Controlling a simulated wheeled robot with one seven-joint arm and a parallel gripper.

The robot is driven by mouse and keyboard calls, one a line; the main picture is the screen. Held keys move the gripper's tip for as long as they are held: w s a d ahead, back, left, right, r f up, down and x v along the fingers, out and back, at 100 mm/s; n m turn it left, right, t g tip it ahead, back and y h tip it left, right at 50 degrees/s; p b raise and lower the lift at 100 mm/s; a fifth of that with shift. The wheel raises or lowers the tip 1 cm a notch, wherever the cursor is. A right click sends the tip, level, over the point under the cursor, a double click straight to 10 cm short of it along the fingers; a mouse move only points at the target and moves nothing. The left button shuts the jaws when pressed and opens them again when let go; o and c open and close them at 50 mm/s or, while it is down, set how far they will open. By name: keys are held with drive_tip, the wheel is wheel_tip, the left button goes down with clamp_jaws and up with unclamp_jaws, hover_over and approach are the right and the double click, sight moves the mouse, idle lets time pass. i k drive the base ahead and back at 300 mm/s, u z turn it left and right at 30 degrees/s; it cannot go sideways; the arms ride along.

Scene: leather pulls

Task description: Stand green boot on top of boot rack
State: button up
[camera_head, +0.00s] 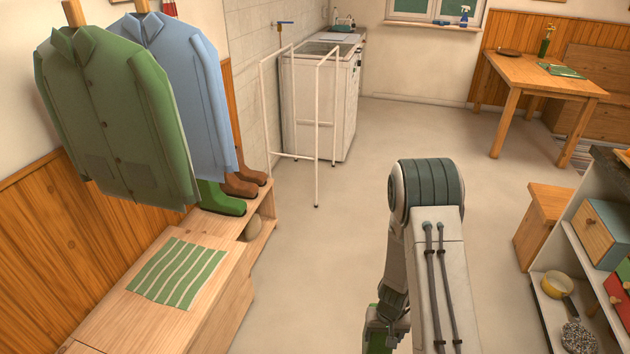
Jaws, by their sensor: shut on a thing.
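My gripper (385,322) is low at the bottom edge, to the right of the wooden furniture and partly hidden by my own arm. It is shut on a green thing, which looks like the green boot (378,343); only a small part of it shows, the rest cut off by the frame. The wooden boot rack (262,207) stands along the left wall. On its top are another green boot (222,203) and brown boots (243,185), upright and partly hidden behind the hanging jackets.
A green jacket (115,110) and a blue jacket (190,80) hang over the rack. A bench with a striped green cloth (178,273) adjoins it. A pale drying frame (318,120) stands beyond. A shelf (550,310) is at right. The middle floor is clear.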

sight(211, 224)
drive_tip(key=u, duration=0.1)
drive_tip(key=i, duration=2.05)
drive_tip(key=u, duration=0.75)
drive_tip(key=i, duration=0.95)
drive_tip(key=u, duration=0.45)
